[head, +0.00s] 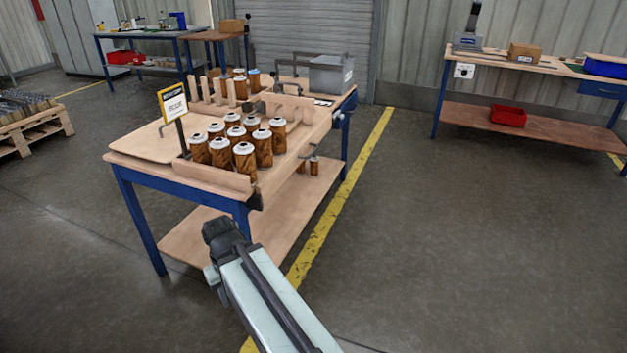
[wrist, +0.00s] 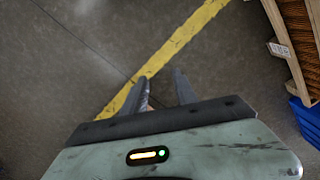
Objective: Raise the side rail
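A wooden workbench (head: 145,158) with blue legs carries a group of amber filter cartridges (head: 263,147) with white caps. A low wooden board (head: 213,176) lines the near edge in front of them, and another wooden rail (head: 287,100) stands behind them to the right. I cannot tell for sure which is the side rail. My gripper shows in the wrist view (wrist: 161,80) with its two dark fingers apart and nothing between them, above the floor. In the head view, my arm is in front of the bench, apart from both boards; the fingers cannot be made out there.
A yellow floor line (head: 340,197) runs past the bench's right side. Another bench (head: 540,65) with a red bin (head: 508,116) stands at the back right. The floor between is clear.

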